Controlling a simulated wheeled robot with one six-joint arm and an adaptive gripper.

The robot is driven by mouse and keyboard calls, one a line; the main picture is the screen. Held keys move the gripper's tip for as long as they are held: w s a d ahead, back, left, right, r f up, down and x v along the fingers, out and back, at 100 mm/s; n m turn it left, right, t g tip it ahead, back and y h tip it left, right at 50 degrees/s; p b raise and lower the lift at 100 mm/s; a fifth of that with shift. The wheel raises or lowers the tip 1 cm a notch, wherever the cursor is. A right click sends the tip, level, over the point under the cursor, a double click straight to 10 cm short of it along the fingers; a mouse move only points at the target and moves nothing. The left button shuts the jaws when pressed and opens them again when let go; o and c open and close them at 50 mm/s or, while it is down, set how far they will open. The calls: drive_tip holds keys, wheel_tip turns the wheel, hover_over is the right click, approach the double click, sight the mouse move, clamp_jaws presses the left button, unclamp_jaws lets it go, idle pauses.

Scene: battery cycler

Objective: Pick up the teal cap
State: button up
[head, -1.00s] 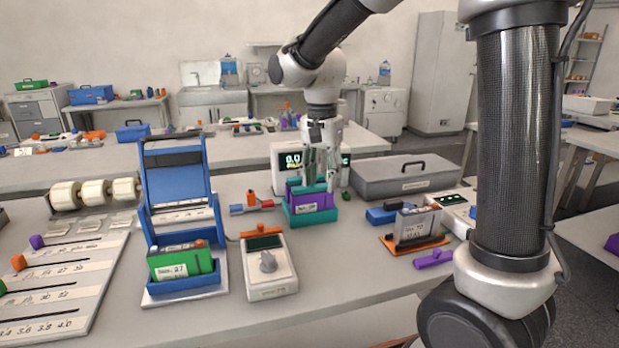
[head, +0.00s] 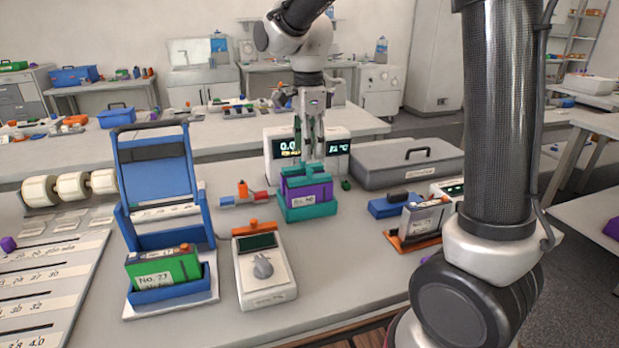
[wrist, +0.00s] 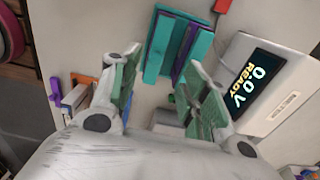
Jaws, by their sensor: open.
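The teal cap (head: 308,170) shows on top of a purple block (head: 308,192) with a white label. The block sits upright in a teal holder (head: 306,211) on the bench. In the wrist view a teal strip (wrist: 203,44) beside a purple edge appears to be the cap. My gripper (head: 313,156) points down just above the cap, its fingers apart with nothing held. In the wrist view the fingers (wrist: 167,65) reach towards the teal and purple parts. Whether a finger touches the cap cannot be told.
A display unit (head: 340,146) stands close behind the holder. A grey case (head: 410,172) is behind right. A meter (head: 265,275) and a blue stand with a green block (head: 165,268) are front left. An orange tray (head: 400,240) is at right. Bench in front of the holder is clear.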

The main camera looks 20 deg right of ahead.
sight(310, 169)
drive_tip(key=f, duration=0.7)
drive_tip(key=shift+s+d, duration=0.1)
drive_tip(key=shift+s, duration=0.15)
drive_tip(key=c, duration=0.9)
